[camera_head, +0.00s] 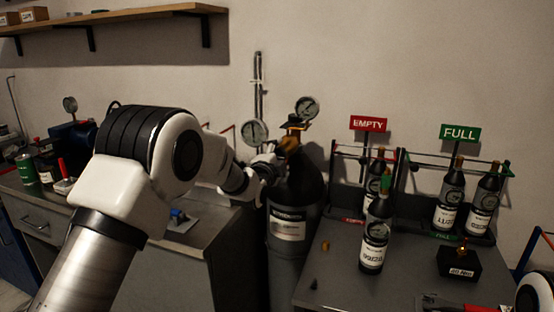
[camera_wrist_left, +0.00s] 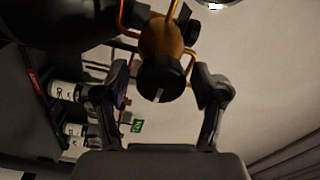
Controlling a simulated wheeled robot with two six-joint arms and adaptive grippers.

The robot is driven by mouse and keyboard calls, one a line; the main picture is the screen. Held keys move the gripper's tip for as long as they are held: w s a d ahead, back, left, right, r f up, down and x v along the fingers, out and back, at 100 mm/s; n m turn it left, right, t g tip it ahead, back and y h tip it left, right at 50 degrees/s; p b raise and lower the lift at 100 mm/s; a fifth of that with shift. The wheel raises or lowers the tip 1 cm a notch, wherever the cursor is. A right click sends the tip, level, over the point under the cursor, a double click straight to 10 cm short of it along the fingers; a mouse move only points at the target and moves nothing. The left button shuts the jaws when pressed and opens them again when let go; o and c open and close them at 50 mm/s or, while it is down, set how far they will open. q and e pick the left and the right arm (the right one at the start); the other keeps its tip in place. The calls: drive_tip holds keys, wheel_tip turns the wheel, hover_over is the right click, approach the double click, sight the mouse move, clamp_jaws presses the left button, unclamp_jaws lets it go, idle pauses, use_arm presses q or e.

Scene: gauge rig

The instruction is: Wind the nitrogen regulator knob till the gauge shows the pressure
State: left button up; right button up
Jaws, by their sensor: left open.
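The black nitrogen cylinder (camera_head: 298,190) stands between the two benches, with a brass regulator (camera_head: 290,144) on top. Two round dials show, a left gauge (camera_head: 254,132) and an upper right gauge (camera_head: 306,108); their readings are too small to make out. My left gripper (camera_head: 266,168) is at the regulator's left side, partly hidden by its own arm. In the left wrist view the black round knob (camera_wrist_left: 160,78), with a pale mark on its face, lies between the open fingers (camera_wrist_left: 161,88). A narrow gap shows on each side. My right gripper is out of view.
A small black box (camera_head: 460,263) sits there. A wooden shelf (camera_head: 120,14) hangs upper left.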

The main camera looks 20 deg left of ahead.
use_arm(q)
drive_tip(key=s, duration=1.1)
drive_tip(key=shift+s+a, duration=0.2)
drive_tip(key=shift+s, duration=0.2)
